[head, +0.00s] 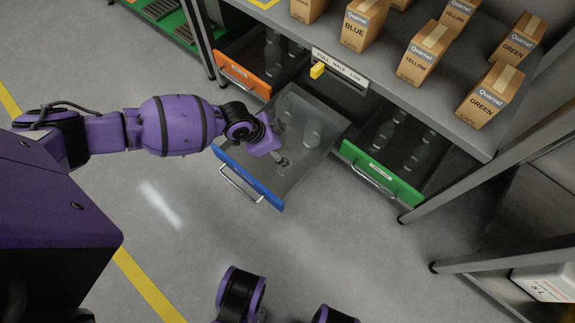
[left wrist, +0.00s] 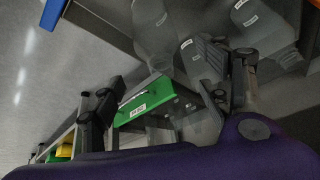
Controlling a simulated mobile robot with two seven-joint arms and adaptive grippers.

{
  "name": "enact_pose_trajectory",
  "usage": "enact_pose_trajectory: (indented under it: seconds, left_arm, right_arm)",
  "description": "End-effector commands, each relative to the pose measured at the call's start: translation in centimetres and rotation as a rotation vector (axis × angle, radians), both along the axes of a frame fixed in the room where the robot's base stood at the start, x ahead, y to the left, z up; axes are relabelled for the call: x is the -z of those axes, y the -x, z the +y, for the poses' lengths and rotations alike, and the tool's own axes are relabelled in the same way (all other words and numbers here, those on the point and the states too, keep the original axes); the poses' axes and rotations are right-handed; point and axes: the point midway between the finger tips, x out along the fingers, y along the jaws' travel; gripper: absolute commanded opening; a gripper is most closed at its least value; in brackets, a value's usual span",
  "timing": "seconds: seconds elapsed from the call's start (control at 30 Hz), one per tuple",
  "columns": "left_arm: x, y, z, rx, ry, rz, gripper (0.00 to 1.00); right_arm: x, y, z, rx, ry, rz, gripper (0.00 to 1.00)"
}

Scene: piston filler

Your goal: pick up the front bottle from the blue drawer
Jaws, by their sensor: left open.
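The blue drawer (head: 248,178) is pulled out below the shelf in the head view. Clear, pale-labelled bottles stand in it, one bottle (head: 311,132) showing right of my left gripper (head: 281,153). That gripper is over the drawer, behind its blue front, and hides part of the inside. In the left wrist view, my left gripper (left wrist: 165,92) has its dark fingers spread apart. Several see-through bottles show there, one (left wrist: 154,32) at top centre, another (left wrist: 198,62) close to the right finger, and one (left wrist: 262,25) at top right. I see no bottle clearly held. My right gripper is not in view.
An orange drawer (head: 242,76) on the left and a green drawer (head: 380,177) on the right also hold clear bottles. Labelled cartons (head: 491,93) stand on the shelf above. A yellow knob (head: 317,71) sits on the shelf edge. The floor in front is clear.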

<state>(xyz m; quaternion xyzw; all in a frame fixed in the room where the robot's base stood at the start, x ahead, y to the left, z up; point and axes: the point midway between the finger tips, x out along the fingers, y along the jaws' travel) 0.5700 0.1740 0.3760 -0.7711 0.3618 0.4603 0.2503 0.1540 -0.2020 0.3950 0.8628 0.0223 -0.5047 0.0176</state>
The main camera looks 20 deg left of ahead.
Motion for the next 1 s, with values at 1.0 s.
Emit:
enact_pose_trajectory:
  seconds: [1.0]
  left_arm:
    - [8.4,-1.2,-0.7,-0.014,-0.027,0.085,0.70]
  right_arm:
    - [3.7,0.7,-0.5,0.002,0.009,0.033,0.40]
